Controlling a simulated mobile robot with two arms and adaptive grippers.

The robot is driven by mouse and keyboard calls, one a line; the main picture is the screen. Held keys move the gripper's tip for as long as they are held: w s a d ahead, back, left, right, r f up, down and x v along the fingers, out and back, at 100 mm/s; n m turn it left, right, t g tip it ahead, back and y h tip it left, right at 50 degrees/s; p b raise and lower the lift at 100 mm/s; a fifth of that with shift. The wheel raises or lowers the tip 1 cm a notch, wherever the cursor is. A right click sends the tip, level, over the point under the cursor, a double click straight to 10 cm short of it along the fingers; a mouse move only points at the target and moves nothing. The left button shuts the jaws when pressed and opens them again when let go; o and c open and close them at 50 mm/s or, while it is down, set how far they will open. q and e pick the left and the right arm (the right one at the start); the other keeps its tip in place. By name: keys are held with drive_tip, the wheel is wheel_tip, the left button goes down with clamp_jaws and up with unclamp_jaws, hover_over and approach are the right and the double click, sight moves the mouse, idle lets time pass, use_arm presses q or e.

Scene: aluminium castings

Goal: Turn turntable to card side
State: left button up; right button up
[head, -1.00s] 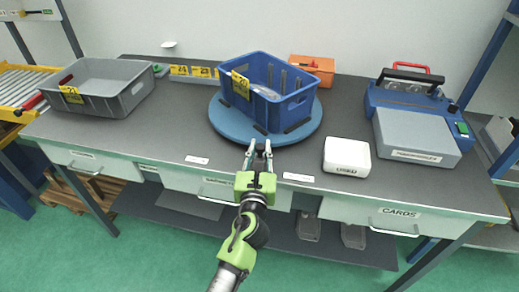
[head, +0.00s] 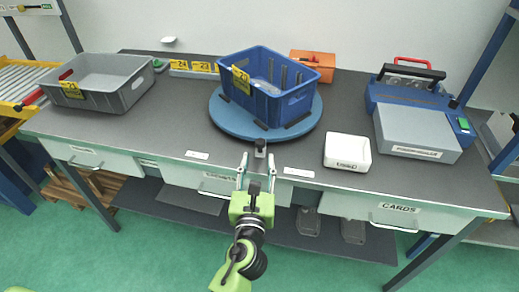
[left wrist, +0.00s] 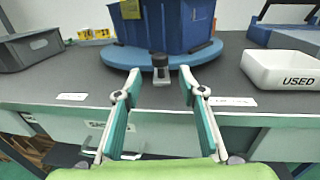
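The turntable (head: 225,118) is a round blue disc on the dark workbench, with a blue crate (head: 273,105) standing on it. The crate's yellow card (head: 241,80) is on its left-hand face. A dark knob on a grey post (head: 260,147) is at the turntable's front edge; it also shows in the left wrist view (left wrist: 160,62). My left gripper (head: 257,158) is open in front of the turntable. In the left wrist view its fingertips (left wrist: 160,74) are spread on either side of the knob, apart from it. My right gripper is not in view.
A white box marked USED (head: 347,153) is to the right of my left gripper. A blue machine (head: 415,120) stands at far right, a grey bin (head: 125,95) at left, an orange box (head: 318,62) behind. Drawers, one marked CARDS (head: 390,213), line the front.

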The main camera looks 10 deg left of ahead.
use_arm(q)
drive_tip(key=shift+s+d, duration=0.2)
drive_tip(key=shift+s, duration=2.05)
